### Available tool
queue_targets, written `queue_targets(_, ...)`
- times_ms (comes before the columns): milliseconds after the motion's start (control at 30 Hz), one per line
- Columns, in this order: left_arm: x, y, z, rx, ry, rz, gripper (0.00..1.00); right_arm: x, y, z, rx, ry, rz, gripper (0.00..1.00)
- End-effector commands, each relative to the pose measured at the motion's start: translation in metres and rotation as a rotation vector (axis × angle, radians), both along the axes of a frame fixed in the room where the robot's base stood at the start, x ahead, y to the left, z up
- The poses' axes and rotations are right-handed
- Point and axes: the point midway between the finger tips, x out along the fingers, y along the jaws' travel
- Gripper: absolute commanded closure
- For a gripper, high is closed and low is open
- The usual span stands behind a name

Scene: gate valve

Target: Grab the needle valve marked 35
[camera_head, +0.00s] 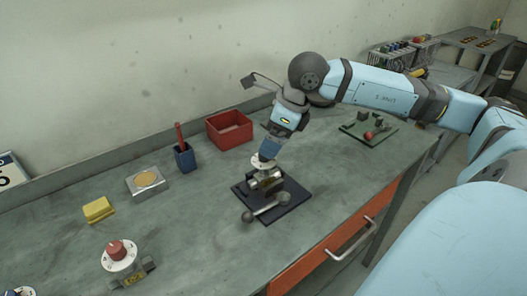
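My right arm comes in from the right and its gripper (266,158) points down onto a metal valve (267,183) with a pale round dial. The fingertips are at or just above the top of this valve, too small to show a grip. The valve stands on a dark square mat (293,198). At the front left stands another valve with a red knob and white dial (118,256); its base bears a small yellow marking that I cannot read clearly. I cannot read a 35 on either valve. My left gripper is not in view.
A lever-like metal part (264,208) lies at the front of the mat. Behind are a red bin (229,130), a blue cup (185,158), a silver block (146,182) and a yellow block (98,210). A green mat (368,134) holds small parts.

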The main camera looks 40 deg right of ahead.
Motion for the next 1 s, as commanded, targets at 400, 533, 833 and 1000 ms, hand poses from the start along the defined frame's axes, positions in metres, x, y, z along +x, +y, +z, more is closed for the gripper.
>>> queue_targets(400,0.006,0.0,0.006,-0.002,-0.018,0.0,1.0,0.014,0.008,-0.041,0.001,0.002,0.0,0.05)
queue_targets(533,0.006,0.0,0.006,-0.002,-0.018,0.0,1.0,0.02,0.011,-0.059,0.002,0.001,-0.001,0.05)
queue_targets(833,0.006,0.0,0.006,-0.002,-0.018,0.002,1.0,0.024,0.013,-0.07,-0.001,-0.001,0.0,0.05)
queue_targets(1000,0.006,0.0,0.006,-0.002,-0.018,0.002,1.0,0.024,0.013,-0.07,-0.001,-0.001,0.0,0.28)
